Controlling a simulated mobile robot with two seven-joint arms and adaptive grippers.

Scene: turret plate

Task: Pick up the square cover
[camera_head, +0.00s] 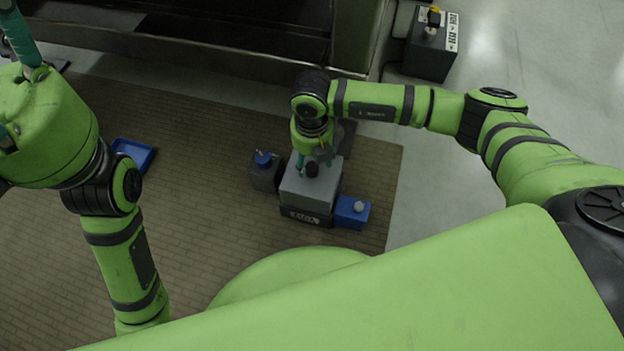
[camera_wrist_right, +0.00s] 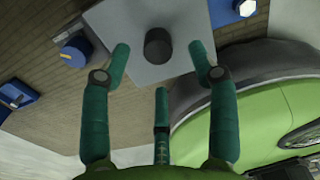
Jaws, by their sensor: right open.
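The square cover (camera_head: 298,192) is light grey with a black round knob (camera_head: 312,170) in its middle. It sits on top of a dark box with a white label (camera_head: 305,217). My right gripper (camera_head: 314,160) is over the cover, its teal fingers open. In the right wrist view the cover (camera_wrist_right: 182,62) lies beyond the three spread fingers of the gripper (camera_wrist_right: 160,60). The knob (camera_wrist_right: 158,45) shows between the fingertips, and I see no finger closed on it. My left gripper (camera_head: 20,38) shows only in part at the top left corner, so its opening cannot be judged.
A dark box with a blue knob (camera_head: 262,176) stands close left of the cover, and a blue box with a grey knob (camera_head: 352,212) close right. A blue tray (camera_head: 133,153) lies farther left on the brown mat (camera_head: 215,140). A dark box (camera_head: 430,55) stands at the back right.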

